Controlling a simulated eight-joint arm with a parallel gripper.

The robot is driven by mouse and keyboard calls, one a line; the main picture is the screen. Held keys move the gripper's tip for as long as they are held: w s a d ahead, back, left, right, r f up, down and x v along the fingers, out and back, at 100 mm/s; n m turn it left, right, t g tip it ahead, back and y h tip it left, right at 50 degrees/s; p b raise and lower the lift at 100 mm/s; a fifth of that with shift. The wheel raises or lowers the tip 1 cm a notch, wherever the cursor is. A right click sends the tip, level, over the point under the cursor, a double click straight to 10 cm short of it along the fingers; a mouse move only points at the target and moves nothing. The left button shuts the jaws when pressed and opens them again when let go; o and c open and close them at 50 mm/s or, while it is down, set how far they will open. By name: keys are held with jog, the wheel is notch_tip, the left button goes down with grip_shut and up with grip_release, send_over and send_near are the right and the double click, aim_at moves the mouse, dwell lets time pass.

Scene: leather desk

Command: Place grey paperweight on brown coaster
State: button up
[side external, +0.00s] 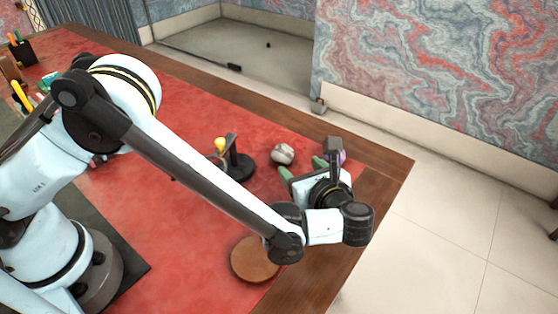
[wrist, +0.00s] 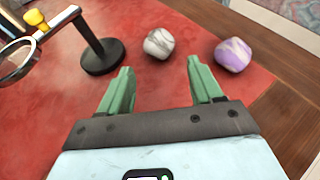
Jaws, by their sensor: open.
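The grey paperweight (side external: 283,154) is a rounded, marbled stone on the red leather of the desk. In the wrist view the grey paperweight (wrist: 159,43) lies beyond my fingertips, roughly between their lines and apart from them. My gripper (side external: 303,167) is open and empty, with green fingers; it also shows in the wrist view (wrist: 160,75). The brown coaster (side external: 254,259) is a flat round disc near the front edge of the desk, partly behind my arm in the side view. Nothing visible lies on it. The coaster is out of the wrist view.
A purple and white stone (wrist: 233,54) lies right of the grey one, partly hidden by my gripper in the side view. A black-based stand (wrist: 102,56) with a yellow knob and a magnifier (wrist: 18,56) stands to the left. A pen cup (side external: 21,49) is far left.

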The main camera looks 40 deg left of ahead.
aim_at(286, 157)
jog(key=x, duration=1)
jog(key=shift+a+f, duration=0.15)
jog(key=shift+f, duration=0.05)
jog(key=shift+s, duration=0.1)
jog(key=c, duration=0.9)
